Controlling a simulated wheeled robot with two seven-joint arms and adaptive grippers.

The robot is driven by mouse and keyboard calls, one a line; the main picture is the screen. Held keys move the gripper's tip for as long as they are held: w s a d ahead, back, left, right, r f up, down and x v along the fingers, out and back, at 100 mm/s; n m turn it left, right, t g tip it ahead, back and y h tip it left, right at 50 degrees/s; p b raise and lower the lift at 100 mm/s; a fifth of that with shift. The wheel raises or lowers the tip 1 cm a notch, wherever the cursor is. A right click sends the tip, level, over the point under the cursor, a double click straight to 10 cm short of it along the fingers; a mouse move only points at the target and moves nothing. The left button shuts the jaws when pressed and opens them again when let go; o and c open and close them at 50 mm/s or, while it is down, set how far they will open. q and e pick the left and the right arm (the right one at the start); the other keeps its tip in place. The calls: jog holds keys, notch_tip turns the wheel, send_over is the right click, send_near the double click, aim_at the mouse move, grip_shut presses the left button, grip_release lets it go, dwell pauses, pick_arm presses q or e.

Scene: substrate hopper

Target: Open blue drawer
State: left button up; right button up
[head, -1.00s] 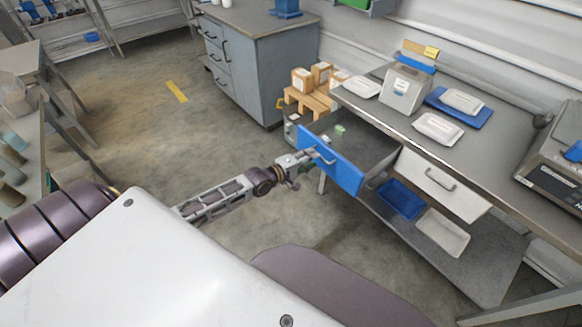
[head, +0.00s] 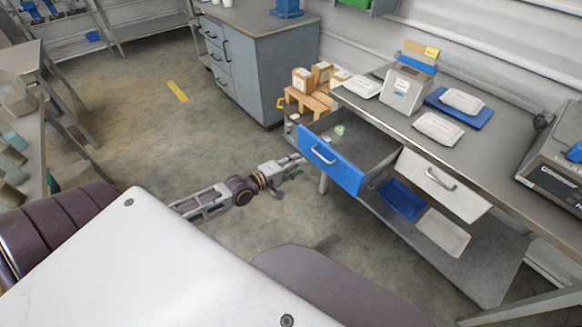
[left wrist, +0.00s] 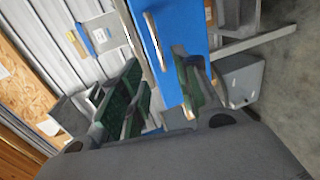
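The blue drawer (head: 335,166) is pulled out from under the grey workbench, and its open top shows a small pale green item (head: 339,130) inside. Its front has a silver handle (head: 323,154). My left gripper (head: 294,165) is just left of and below the drawer front, apart from the handle. In the left wrist view my left gripper (left wrist: 158,88) is open, its green-padded fingers spread and nothing held. The blue drawer front (left wrist: 184,30) and its handle (left wrist: 154,42) show beyond the fingers. My right gripper is not in view.
A closed white drawer (head: 425,172) is right of the blue one. A blue tray (head: 402,199) and a white tray (head: 443,232) lie on the shelf below. Cardboard boxes (head: 303,79) stand behind the drawer. The floor to the left (head: 150,130) is clear.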

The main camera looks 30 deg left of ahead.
pick_arm(q)
jog(key=shift+v, duration=0.9)
jog(key=shift+f, duration=0.1)
